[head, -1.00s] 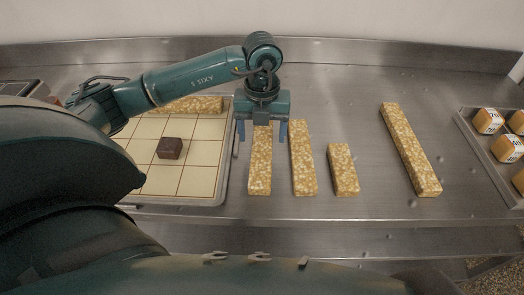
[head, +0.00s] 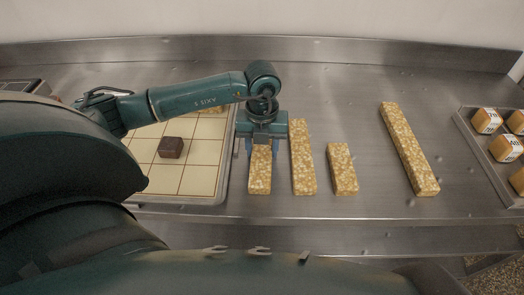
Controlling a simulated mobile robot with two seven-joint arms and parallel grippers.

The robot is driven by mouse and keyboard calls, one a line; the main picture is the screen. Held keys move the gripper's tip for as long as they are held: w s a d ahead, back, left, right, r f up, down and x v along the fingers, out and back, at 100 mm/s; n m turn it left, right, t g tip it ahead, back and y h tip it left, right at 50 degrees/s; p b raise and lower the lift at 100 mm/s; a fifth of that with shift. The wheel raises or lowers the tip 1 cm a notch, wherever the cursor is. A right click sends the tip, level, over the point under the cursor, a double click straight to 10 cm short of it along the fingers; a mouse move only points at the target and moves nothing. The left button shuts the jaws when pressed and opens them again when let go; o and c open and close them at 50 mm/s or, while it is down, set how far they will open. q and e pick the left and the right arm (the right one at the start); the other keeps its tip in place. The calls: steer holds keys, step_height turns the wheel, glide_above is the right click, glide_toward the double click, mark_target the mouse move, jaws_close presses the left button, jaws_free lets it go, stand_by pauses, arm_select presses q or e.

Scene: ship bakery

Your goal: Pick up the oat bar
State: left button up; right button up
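Several oat bars lie on the steel counter in the head view. My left gripper (head: 261,150) points down over the leftmost bar on the counter (head: 260,178), with its fingers on either side of that bar. The fingers look apart, and I cannot tell whether they touch it. The gripper hides the bar's far end. To its right lie a long bar (head: 303,160), a short bar (head: 342,168) and a longer, slanted bar (head: 409,150). Another bar (head: 214,107) lies at the back of the gridded tray, mostly behind my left arm. My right gripper is not in view.
The gridded tray (head: 196,195) at left holds a dark brown block (head: 171,147). A metal tray (head: 479,152) at right holds several wrapped orange-brown pieces (head: 506,148). A raised steel backsplash (head: 330,53) runs along the back. The counter between the short and slanted bars is clear.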

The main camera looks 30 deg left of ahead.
arm_select(q)
steer(key=c, duration=0.5)
steer(key=shift+c, duration=0.2)
